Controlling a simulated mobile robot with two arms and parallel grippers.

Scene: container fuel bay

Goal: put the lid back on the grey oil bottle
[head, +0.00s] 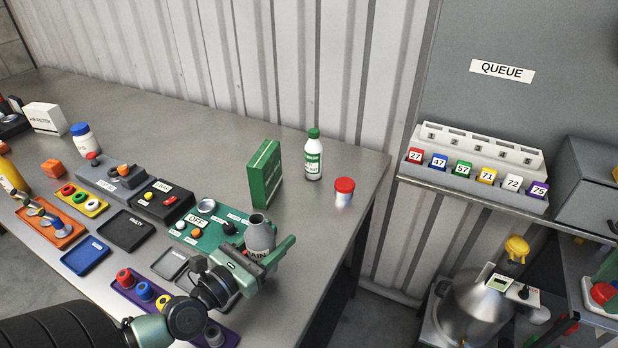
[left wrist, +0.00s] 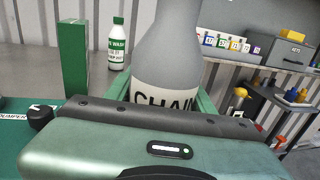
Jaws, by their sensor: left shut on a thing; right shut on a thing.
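The grey oil bottle (head: 259,233) has a label that starts with "CHAIN". Its neck looks open and dark on top, with no lid on it. My left gripper (head: 256,262) is shut around the bottle's lower body, over the near right part of the table. The left wrist view shows the bottle (left wrist: 168,50) between the jaws, its top cut off by the frame. A purple tray (head: 188,327) holds small red, blue and yellow caps, and a grey one (head: 213,336) partly behind my arm. I cannot tell whether that grey piece is the bottle's lid. My right gripper is not seen.
A green box (head: 265,174), a green-capped bottle (head: 313,158) and a red-lidded jar (head: 344,191) stand behind the grey bottle. A green panel (head: 207,232) with knobs lies left of it.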

